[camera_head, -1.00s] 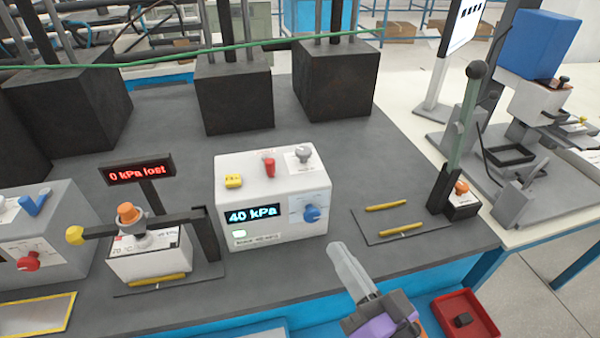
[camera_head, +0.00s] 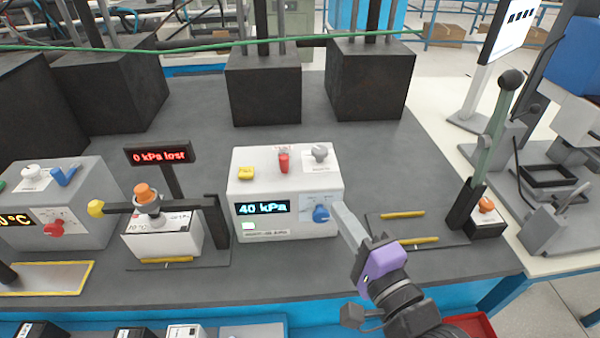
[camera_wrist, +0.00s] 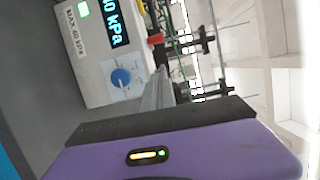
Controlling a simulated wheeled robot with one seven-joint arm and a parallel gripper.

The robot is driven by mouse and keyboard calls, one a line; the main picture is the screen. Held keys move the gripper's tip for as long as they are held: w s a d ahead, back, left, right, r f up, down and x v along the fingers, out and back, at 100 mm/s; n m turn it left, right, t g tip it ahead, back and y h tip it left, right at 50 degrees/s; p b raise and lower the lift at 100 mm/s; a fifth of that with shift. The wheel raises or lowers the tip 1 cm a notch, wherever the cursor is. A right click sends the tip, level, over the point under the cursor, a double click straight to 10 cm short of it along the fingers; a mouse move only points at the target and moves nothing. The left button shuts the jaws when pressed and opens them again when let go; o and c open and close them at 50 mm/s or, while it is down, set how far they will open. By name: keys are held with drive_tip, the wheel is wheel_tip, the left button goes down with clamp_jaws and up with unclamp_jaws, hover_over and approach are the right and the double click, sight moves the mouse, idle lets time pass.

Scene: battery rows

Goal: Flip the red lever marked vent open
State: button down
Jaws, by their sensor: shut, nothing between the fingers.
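A white control box (camera_head: 255,185) stands on the dark bench and its display reads 40 kPa. A small red lever (camera_head: 284,162) stands on its top between a yellow button (camera_head: 246,173) and a grey knob (camera_head: 320,152). The lever's label is too small to read. A blue knob (camera_head: 321,213) is on the box's front. My gripper (camera_head: 340,208) is shut and empty, its fingertips close to the box's right front edge, below the lever's height. I cannot tell whether they touch the box. In the wrist view the box (camera_wrist: 92,55) and the red lever (camera_wrist: 155,39) lie beyond my fingers.
A sign (camera_head: 160,156) left of the box reads 0 kPa lost. A clamp with an orange knob (camera_head: 146,192) stands beside it. A tall lever (camera_head: 492,140) stands at the right. Dark blocks (camera_head: 265,90) stand behind. Bare bench lies between box and blocks.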

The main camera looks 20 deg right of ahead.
sight(298, 183)
drive_tip(key=w, duration=0.3)
drive_tip(key=w+p, duration=0.1)
drive_tip(key=w, duration=0.3)
drive_tip(key=w+p, duration=0.1)
drive_tip(key=w, duration=0.2)
drive_tip(key=shift+w+r, duration=0.25)
drive_tip(key=shift+r, duration=0.05)
drive_tip(key=shift+w+a, duration=0.65)
drive_tip(key=shift+a, duration=0.3)
drive_tip(key=shift+w+a+f+p, duration=0.1)
drive_tip(key=shift+w+a+p, duration=0.25)
drive_tip(key=shift+w+a, duration=0.15)
drive_tip(key=shift+a+h, duration=0.15)
drive_tip(key=shift+h, duration=0.15)
